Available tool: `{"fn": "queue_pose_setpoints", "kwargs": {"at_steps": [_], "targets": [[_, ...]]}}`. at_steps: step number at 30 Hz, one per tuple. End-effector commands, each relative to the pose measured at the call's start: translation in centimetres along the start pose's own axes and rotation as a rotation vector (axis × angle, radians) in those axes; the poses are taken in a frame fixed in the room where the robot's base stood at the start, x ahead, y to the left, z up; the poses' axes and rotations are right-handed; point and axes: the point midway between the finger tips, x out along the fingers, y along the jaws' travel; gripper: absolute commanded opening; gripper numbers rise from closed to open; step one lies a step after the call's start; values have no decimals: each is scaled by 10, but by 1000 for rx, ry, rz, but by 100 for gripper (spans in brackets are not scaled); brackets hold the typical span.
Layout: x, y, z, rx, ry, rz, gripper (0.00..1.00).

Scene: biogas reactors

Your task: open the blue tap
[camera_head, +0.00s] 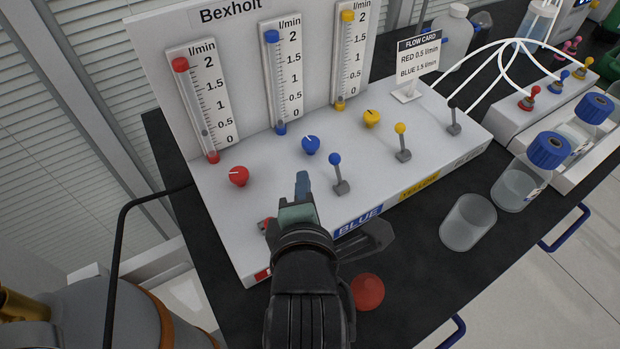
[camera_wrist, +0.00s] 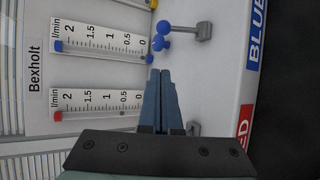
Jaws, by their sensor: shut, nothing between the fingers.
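The blue tap (camera_head: 341,187) is a small grey lever with a blue ball on top (camera_head: 335,159). It stands on the white panel box above the BLUE label, its stem near upright, leaning slightly left. It also shows in the wrist view (camera_wrist: 204,31), with its ball beside the round blue knob (camera_wrist: 157,43). My gripper (camera_head: 302,178) is shut and empty, over the panel left of the blue tap and below the blue knob (camera_head: 311,145). A gap shows between fingertips and tap. In the wrist view the fingertips (camera_wrist: 160,75) point toward the blue knob.
A red knob (camera_head: 238,176) lies left of my gripper, which partly hides the red tap. A yellow knob (camera_head: 371,118), yellow tap (camera_head: 403,142) and grey-black tap (camera_head: 454,117) stand to the right. A flow card (camera_head: 417,58) stands behind. A clear beaker (camera_head: 468,222) and blue-capped bottle (camera_head: 522,180) stand right.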

Motion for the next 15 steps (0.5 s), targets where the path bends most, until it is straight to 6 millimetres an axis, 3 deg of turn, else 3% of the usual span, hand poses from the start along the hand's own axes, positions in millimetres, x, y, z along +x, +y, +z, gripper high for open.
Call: {"fn": "queue_pose_setpoints", "kwargs": {"at_steps": [12, 13, 15], "targets": [[79, 0, 1, -1, -1, 1, 0], [83, 0, 1, -1, -1, 0, 0], [72, 1, 13, 4, -6, 0, 0]]}}
